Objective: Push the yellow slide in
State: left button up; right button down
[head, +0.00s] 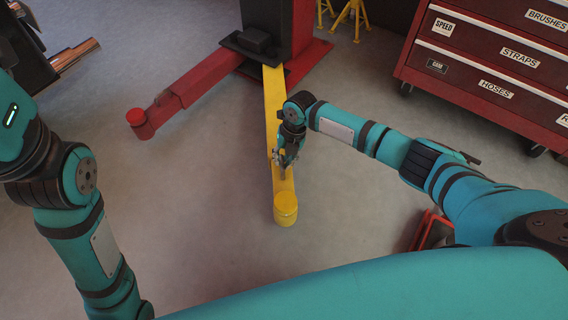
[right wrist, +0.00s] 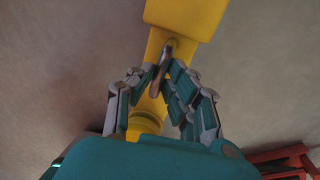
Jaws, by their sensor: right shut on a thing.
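The yellow slide (head: 284,183) is a long arm reaching from the base of the red lift post toward me, with a round yellow pad (head: 286,207) at its near end. My right gripper (head: 281,160) is over the slide, a little beyond the pad. In the right wrist view the yellow slide (right wrist: 190,14) runs up the middle, and the right gripper (right wrist: 162,62) has its fingers closed together on a small peg-like handle on it.
A red lift arm (head: 185,90) with a round pad reaches left from the red lift post (head: 280,30). A red tool cabinet (head: 490,60) with labelled drawers stands at the right. Yellow stands (head: 352,18) are behind. The floor around the slide's near end is clear.

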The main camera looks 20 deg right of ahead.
jog(key=shift+w+d+r, duration=0.1)
jog(key=shift+w+d, duration=0.1)
jog(key=shift+w, duration=0.15)
jog(key=c, duration=1.3)
grip_release()
jog(key=shift+a, duration=0.1)
jog(key=shift+c, duration=0.2)
jog(key=shift+s, duration=0.1)
notch_tip(320, 180, up, 12)
jog(key=d, duration=0.2)
jog(key=shift+s+d+f, duration=0.15)
jog(key=shift+s+f, duration=0.05)
jog(key=shift+s, duration=0.05)
